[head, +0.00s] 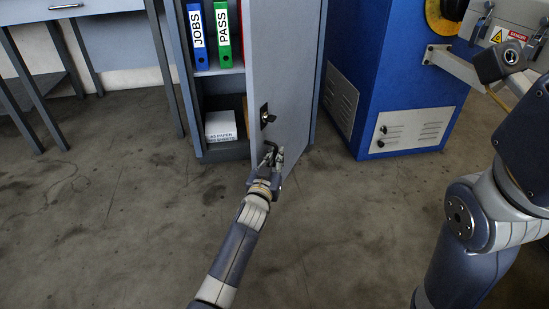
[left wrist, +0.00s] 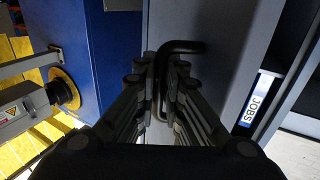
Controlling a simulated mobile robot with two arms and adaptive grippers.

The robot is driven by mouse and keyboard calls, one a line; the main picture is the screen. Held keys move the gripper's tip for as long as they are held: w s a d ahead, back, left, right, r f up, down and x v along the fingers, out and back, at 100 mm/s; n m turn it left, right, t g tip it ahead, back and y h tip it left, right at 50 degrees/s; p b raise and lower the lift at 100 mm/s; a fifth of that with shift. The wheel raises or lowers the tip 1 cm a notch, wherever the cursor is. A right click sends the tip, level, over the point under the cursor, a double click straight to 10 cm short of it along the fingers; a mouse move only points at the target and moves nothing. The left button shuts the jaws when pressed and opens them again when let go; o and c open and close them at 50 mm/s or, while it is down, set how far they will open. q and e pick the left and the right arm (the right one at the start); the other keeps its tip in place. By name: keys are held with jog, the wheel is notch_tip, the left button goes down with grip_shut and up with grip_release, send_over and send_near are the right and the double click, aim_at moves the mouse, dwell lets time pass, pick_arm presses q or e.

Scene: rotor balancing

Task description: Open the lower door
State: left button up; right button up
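The grey lower door (head: 285,70) of the cabinet stands ajar in the head view, with shelves showing to its left. A dark lock or latch (head: 266,115) sits near the door's free edge. My left gripper (head: 272,155) is at the door's lower part. In the left wrist view, a bent black handle (left wrist: 185,46) runs between the fingers of my left gripper (left wrist: 165,75), which look closed on it; the exact contact is partly hidden. My right arm shows at the right of the head view, but its gripper cannot be made out.
Inside the cabinet are a blue binder (head: 197,35), a green binder (head: 222,35) and a white paper box (head: 221,126). A blue machine (head: 385,85) stands right of the door. A table (head: 75,8) is at the left. The floor (head: 130,220) in front is clear.

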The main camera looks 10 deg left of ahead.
pick_arm(q)
jog(key=shift+o, duration=0.9)
jog(key=shift+d+f, duration=0.1)
jog(key=s+a, duration=0.1)
jog(key=s, duration=0.6)
jog(key=shift+s, duration=0.15)
jog(key=shift+c, duration=0.3)
